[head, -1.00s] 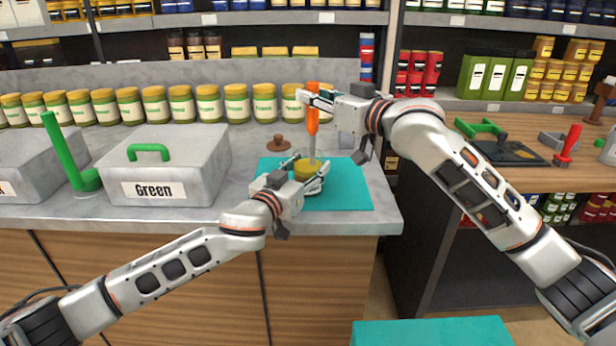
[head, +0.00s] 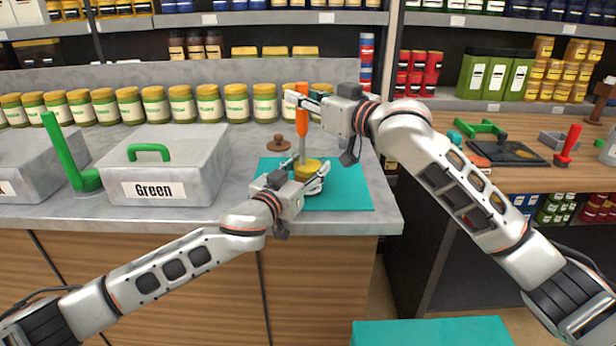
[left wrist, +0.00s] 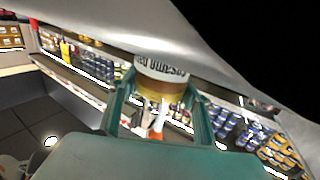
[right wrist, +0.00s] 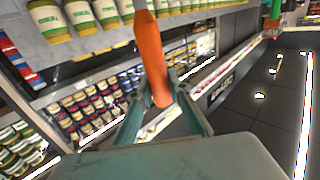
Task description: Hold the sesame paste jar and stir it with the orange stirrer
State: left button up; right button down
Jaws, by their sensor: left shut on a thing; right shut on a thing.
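The sesame paste jar (head: 308,172) stands upright over the teal mat (head: 345,188) on the counter. My left gripper (head: 307,181) is shut around it, and its labelled side also shows in the left wrist view (left wrist: 160,68). The orange stirrer (head: 301,118) is upright above the jar. Its grey shaft runs down to the jar's mouth; its lower end is hidden. My right gripper (head: 303,99) is shut on the orange handle, which also shows in the right wrist view (right wrist: 151,55).
A grey box labelled Green (head: 165,165) with a green handle stands at the left. A row of jars (head: 181,104) lines the counter's back. A small brown knob-shaped piece (head: 279,142) lies behind the mat.

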dwell(0.3)
jog(key=shift+v, duration=1.05)
jog(key=shift+w, duration=0.1)
jog(key=shift+w+d, duration=0.7)
jog(key=shift+d, duration=0.05)
jog(key=shift+r, duration=0.1)
jog(key=shift+x, duration=1.05)
jog(key=shift+s+a, duration=0.15)
